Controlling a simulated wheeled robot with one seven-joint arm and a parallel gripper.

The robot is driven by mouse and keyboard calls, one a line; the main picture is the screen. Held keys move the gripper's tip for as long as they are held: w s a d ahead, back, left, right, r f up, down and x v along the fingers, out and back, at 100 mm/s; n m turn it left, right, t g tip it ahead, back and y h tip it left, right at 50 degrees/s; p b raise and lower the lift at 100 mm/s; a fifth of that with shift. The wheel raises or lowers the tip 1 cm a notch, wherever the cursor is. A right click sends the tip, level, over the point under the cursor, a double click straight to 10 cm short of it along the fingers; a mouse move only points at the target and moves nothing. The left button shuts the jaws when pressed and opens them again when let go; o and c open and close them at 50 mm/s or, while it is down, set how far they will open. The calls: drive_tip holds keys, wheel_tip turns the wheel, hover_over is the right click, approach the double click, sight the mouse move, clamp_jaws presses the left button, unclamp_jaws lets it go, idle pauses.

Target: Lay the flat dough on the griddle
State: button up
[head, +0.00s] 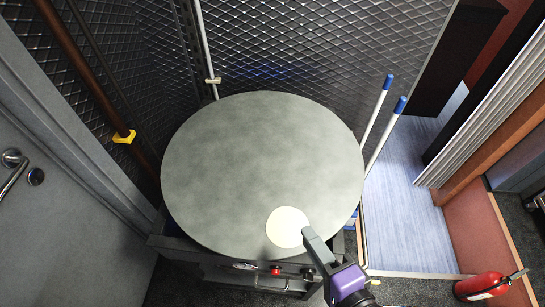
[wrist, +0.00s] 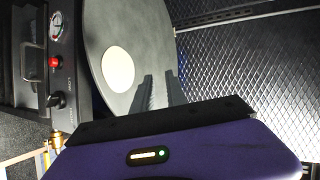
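The flat dough (head: 287,227) is a pale, round disc lying flat on the griddle (head: 250,150), near its front edge and right of centre. In the wrist view the dough (wrist: 118,68) shows whole, with bare griddle (wrist: 150,40) around it. The griddle is a large, round, grey plate. My gripper (head: 308,235) is at the dough's lower right edge in the head view. In the wrist view my gripper (wrist: 158,82) has its two fingertips a little apart, with nothing seen between them, beside the dough. I cannot tell its exact height above the plate.
Quilted metal walls (head: 320,40) rise behind. A fire extinguisher (head: 482,286) stands at the lower right. Most of the griddle is bare.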

drive_tip(key=s+d+f+n+h+b, duration=0.1)
drive_tip(key=s+d+n+h+b, duration=0.1)
drive_tip(key=s+d+n, duration=0.3)
drive_tip(key=s+d+f+n+t+h+b, duration=0.1)
drive_tip(key=s+d+n+h+b, duration=0.1)
drive_tip(key=s+d+n, duration=0.3)
drive_tip(key=s+n, duration=0.4)
drive_tip(key=s, duration=0.3)
drive_tip(key=shift+s+t+b, duration=0.25)
drive_tip(key=shift+t+b, duration=0.05)
drive_tip(key=shift+b, duration=0.05)
idle(0.6)
